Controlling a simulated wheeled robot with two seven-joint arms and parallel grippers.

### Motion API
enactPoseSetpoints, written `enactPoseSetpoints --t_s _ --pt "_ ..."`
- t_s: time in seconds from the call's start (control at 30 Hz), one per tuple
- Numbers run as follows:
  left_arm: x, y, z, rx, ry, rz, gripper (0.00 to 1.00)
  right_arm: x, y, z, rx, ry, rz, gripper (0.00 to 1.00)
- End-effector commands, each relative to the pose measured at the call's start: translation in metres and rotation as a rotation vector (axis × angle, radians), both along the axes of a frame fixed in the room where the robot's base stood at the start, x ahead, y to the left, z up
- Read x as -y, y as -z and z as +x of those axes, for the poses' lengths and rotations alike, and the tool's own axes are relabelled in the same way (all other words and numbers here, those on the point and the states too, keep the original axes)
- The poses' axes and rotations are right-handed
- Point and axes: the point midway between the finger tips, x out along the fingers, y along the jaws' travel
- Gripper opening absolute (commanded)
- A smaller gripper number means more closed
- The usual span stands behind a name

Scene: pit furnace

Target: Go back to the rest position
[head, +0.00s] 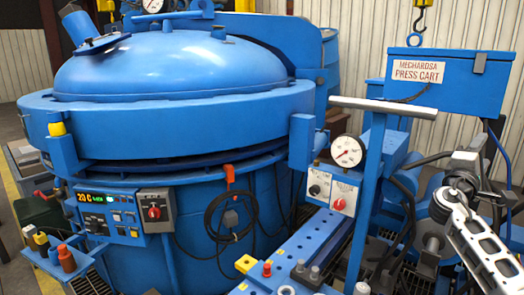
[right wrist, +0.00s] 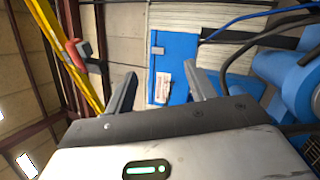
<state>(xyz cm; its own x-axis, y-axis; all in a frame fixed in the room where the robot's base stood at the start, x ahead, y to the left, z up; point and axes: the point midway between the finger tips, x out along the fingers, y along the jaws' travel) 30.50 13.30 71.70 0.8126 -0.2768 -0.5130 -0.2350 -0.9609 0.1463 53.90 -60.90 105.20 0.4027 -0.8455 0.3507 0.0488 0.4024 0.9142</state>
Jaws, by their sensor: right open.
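My right gripper (right wrist: 164,76) shows in the right wrist view with its two dark fingers spread apart. Nothing is between the fingers. Beyond them, the blue press cart box (right wrist: 175,58) appears turned on its side, apart from the fingers. In the head view, parts of my right arm stand at the right edge, beside the blue cart machinery; the fingers cannot be made out clearly there. The same press cart box (head: 447,82) with its label is at the upper right of the head view. My left gripper is in neither view.
A large blue pit furnace (head: 185,65) with a domed lid fills the left. Its control panel (head: 108,214) faces front. A blue cart post with a grey handle (head: 383,107) and a pressure gauge (head: 347,151) stand right of centre. Hoses crowd the right side.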

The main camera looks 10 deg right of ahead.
Motion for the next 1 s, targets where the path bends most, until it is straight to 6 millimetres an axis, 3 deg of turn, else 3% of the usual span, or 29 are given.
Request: enactPoseSetpoints --t_s 0.23,0.4,0.63,0.7,0.87,1.0 --pt "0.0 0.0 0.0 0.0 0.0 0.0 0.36 -0.018 0.051 0.045 0.122 -0.319 0.395 0.55" --pt "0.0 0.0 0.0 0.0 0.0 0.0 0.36 -0.048 0.077 0.075 0.269 -0.554 0.726 0.55" --pt "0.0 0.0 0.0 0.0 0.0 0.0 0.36 -0.095 0.085 0.1 0.505 -0.813 1.149 0.55" --pt "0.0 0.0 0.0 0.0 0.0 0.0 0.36 -0.11 0.089 0.104 0.567 -0.869 1.262 0.55" --pt "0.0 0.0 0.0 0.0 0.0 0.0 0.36 -0.163 0.151 0.091 0.461 -0.881 1.332 0.55" --pt "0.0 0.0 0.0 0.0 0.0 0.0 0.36 -0.214 0.205 0.068 0.379 -0.894 1.422 0.55"
